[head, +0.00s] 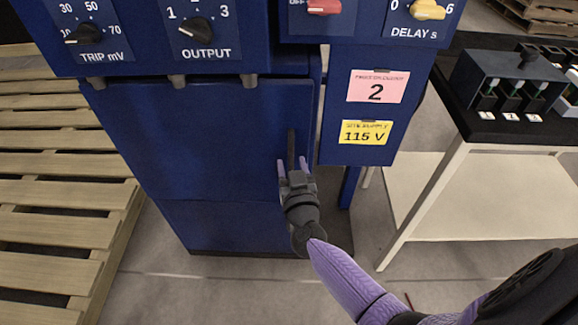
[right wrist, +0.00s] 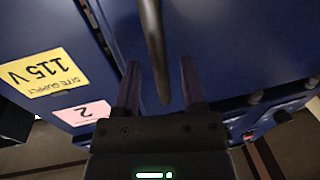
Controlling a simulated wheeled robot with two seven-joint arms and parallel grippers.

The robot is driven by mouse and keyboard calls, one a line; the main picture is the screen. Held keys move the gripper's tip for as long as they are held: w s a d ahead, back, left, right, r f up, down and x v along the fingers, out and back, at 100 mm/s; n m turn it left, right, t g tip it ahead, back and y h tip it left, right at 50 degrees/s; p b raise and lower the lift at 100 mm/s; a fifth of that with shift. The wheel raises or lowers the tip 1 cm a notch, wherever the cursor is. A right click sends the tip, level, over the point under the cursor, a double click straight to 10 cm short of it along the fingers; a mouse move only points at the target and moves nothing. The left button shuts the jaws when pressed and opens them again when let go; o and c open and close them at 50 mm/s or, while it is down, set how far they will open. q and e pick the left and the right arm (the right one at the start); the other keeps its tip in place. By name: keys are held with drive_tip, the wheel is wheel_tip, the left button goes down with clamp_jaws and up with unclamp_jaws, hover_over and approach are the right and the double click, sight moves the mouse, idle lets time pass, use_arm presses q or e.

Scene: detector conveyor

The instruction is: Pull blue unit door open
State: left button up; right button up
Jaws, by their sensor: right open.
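The blue unit's door (head: 210,140) is a flat blue panel below the knob panel, hinged side not clear; it looks shut or nearly so. A dark upright bar handle (head: 291,146) sits near its right edge. My right gripper (head: 293,166) is at the lower part of the handle, its two purple fingers apart, one on each side of it. In the right wrist view the handle (right wrist: 153,45) runs down between the open fingers (right wrist: 160,85), without clear contact. My left gripper is not in view.
Above the door are the TRIP mV knob (head: 84,34) and OUTPUT knob (head: 195,30). A side panel carries a pink "2" label (head: 377,86) and a yellow "115 V" label (head: 366,132). Wooden pallets (head: 60,185) lie at left; a white-framed table (head: 430,195) stands at right.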

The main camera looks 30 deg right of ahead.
drive_tip(key=shift+w+d, duration=0.25)
drive_tip(key=shift+w, duration=0.4)
clamp_jaws()
idle(0.9)
